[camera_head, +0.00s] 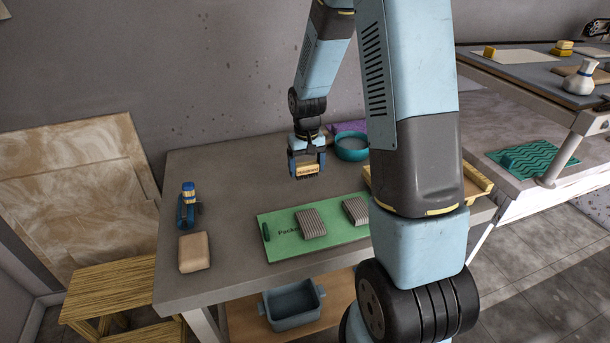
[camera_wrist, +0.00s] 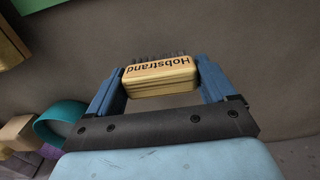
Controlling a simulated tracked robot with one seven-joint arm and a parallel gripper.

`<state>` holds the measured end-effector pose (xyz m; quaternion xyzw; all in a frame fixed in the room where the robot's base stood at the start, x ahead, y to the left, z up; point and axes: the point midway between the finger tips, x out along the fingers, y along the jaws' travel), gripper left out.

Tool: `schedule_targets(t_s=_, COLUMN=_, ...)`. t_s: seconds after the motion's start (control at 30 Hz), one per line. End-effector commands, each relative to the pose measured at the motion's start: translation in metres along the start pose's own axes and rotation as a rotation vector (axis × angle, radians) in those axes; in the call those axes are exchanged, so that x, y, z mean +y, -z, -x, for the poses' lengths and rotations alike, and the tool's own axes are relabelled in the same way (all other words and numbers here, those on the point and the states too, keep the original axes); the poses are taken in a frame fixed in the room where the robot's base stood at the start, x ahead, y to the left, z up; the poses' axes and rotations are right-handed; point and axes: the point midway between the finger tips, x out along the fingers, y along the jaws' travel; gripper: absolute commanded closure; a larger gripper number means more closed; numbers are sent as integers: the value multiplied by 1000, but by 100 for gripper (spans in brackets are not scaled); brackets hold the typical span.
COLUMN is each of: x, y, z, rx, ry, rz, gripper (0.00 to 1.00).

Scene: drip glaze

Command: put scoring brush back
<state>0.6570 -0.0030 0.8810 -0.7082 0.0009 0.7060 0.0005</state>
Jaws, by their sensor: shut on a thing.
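The scoring brush (camera_wrist: 161,78) has a pale wooden block lettered "Hobstrand" and dark bristles on its far side. My gripper (camera_wrist: 158,84) is shut on the brush, with one blue finger at each end of the block. In the head view my gripper (camera_head: 307,168) holds the brush (camera_head: 307,171) over the back middle of the grey table (camera_head: 225,175), behind the green mat. The brush appears to be above the tabletop; the exact gap is hard to tell.
A green mat (camera_head: 285,251) bears two grey ribbed blocks (camera_head: 312,223). A teal bowl (camera_head: 352,153) stands right of my gripper, and a yellow wooden tray (camera_head: 478,180) is partly behind my arm. The left-middle tabletop is clear.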

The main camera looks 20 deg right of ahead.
Motion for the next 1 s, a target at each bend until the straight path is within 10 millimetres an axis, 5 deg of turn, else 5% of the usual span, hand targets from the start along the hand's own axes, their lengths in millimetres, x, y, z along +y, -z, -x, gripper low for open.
schedule_targets(t_s=0.43, x=-4, y=5, z=-37, rx=-2, ry=0, rz=1, gripper=40)
schedule_targets(t_s=0.8, x=-4, y=5, z=-41, rx=0, ry=0, rz=1, gripper=40)
schedule_targets(t_s=0.83, x=-4, y=6, z=-41, rx=0, ry=0, rz=1, gripper=14)
schedule_targets(t_s=1.0, x=-4, y=6, z=-40, rx=0, ry=0, rz=1, gripper=0)
